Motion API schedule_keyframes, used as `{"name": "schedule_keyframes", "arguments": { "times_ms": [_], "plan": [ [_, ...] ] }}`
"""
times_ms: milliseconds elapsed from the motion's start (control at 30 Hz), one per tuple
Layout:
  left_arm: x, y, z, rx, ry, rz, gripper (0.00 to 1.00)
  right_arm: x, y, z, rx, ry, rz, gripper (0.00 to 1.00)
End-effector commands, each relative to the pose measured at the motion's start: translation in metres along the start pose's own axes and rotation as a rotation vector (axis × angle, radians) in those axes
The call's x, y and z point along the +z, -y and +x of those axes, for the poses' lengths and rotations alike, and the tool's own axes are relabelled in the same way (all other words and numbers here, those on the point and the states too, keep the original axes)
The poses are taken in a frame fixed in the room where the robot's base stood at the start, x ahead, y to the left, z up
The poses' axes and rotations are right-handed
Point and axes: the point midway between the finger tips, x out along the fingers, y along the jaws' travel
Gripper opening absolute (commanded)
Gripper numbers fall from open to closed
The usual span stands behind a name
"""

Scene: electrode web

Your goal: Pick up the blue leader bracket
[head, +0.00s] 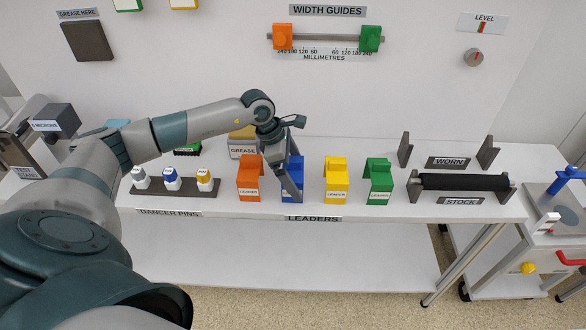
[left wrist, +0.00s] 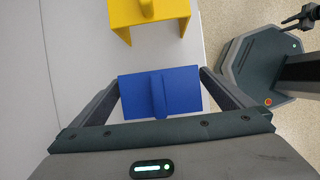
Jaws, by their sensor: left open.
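The blue leader bracket (head: 298,167) stands on the white bench in the row above the LEADERS label, partly hidden behind my left gripper in the head view. My left gripper (head: 297,195) points down at it. In the left wrist view the blue bracket (left wrist: 160,92) lies between the two open fingers of the left gripper (left wrist: 158,88), its top ridge running between them. The fingers are on either side of the bracket; I cannot tell whether they touch it. My right gripper is not in view.
An orange bracket (head: 249,180) stands close on the left, a yellow one (head: 336,182) on the right, then a green one (head: 378,182). A GREASE box (head: 242,144) is behind. Dancer pins stand on a dark rack (head: 150,190). A black roll (head: 462,182) lies at the right.

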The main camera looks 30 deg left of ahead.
Motion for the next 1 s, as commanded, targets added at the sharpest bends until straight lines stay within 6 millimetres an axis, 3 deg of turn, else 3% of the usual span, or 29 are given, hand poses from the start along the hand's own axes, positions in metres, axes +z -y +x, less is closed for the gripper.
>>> {"name": "schedule_keyframes", "arguments": {
  "times_ms": [200, 667, 867, 1000],
  "plan": [
    [0.001, 0.000, 0.017, 0.000, 0.000, -0.001, 1.00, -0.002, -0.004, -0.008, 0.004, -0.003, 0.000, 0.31],
    [0.000, 0.000, 0.018, 0.001, 0.000, 0.000, 1.00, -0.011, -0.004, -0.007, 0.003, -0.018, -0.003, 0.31],
    [0.000, 0.000, 0.018, 0.001, 0.000, 0.000, 0.58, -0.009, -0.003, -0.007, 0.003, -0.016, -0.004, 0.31],
    [0.000, 0.000, 0.018, 0.001, 0.001, 0.000, 0.58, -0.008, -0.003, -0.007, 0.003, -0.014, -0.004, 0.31]
  ]
}}
